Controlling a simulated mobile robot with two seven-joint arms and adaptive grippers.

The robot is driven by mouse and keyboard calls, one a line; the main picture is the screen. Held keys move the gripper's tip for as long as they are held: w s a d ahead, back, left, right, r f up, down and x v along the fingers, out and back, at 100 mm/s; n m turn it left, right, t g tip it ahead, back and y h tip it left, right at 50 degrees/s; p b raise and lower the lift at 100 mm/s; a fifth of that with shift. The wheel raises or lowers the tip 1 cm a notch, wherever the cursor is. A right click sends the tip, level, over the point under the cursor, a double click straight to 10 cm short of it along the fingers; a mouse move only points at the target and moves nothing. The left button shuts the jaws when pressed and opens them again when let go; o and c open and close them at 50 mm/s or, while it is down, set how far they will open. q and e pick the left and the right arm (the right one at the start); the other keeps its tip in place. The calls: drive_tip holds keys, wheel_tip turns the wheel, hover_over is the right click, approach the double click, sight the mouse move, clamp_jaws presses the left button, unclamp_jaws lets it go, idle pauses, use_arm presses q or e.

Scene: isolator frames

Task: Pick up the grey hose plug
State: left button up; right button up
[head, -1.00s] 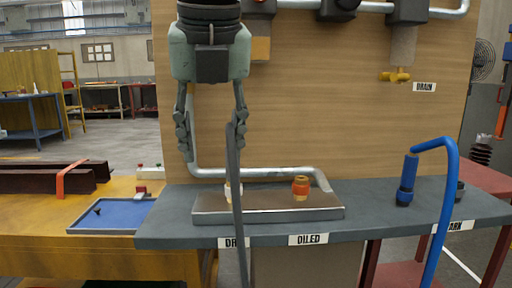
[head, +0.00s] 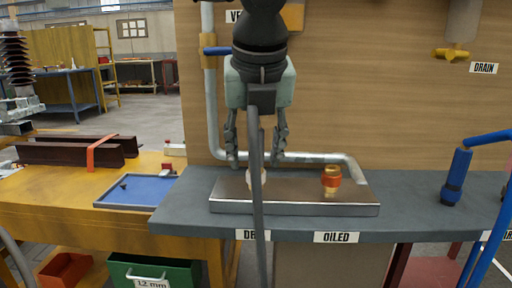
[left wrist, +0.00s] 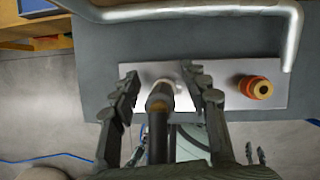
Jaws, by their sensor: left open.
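A pale fitting (head: 262,177) on the plate is partly hidden behind the hose.
An orange and brass fitting (head: 331,180) stands on the plate above the OILED label (head: 336,237). A blue plug (head: 456,178) with its blue hose stands at the right. A metal pipe (head: 310,158) bends behind the plate, before the wooden panel (head: 380,80). A blue tray (head: 135,192) lies left.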

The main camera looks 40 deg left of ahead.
use_arm(q)
drive_tip(key=shift+c, duration=0.3)
clamp_jaws()
